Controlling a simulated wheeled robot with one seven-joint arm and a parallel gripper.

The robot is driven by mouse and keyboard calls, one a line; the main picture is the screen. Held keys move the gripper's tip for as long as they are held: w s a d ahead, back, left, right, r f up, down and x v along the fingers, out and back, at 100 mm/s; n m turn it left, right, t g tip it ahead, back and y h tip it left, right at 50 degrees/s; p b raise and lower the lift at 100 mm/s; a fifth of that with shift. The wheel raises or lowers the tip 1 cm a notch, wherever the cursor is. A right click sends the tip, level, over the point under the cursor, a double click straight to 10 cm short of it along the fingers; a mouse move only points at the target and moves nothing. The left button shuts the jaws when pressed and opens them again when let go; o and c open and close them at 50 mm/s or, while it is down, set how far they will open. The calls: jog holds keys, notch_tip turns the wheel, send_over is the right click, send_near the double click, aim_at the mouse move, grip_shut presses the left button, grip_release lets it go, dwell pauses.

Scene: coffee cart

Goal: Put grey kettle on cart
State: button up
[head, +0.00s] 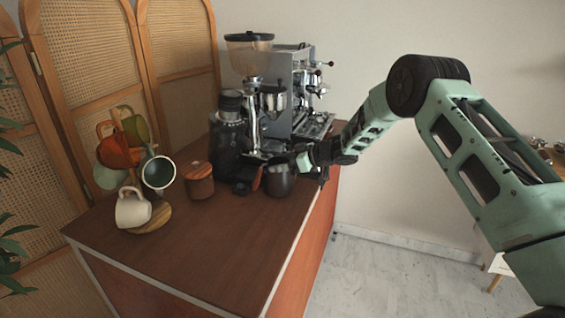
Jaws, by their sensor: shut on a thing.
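The grey kettle (280,184) is a small, dark, rounded vessel at the right part of the cart top, in front of the coffee machine. My gripper (297,163) reaches in from the right and is shut on the kettle near its upper edge. The kettle looks upright. I cannot tell whether its base touches the wood or hangs slightly above it. The fingers and the grip point are small and partly hidden. The cart (190,240) has a brown wooden top with a pale edge.
A wooden canister (199,181) and a mug tree with several mugs (132,208) stand to the left. The cart's front top is clear.

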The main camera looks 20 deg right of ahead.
jog(key=o, duration=1.7)
jog(key=shift+f, duration=0.1)
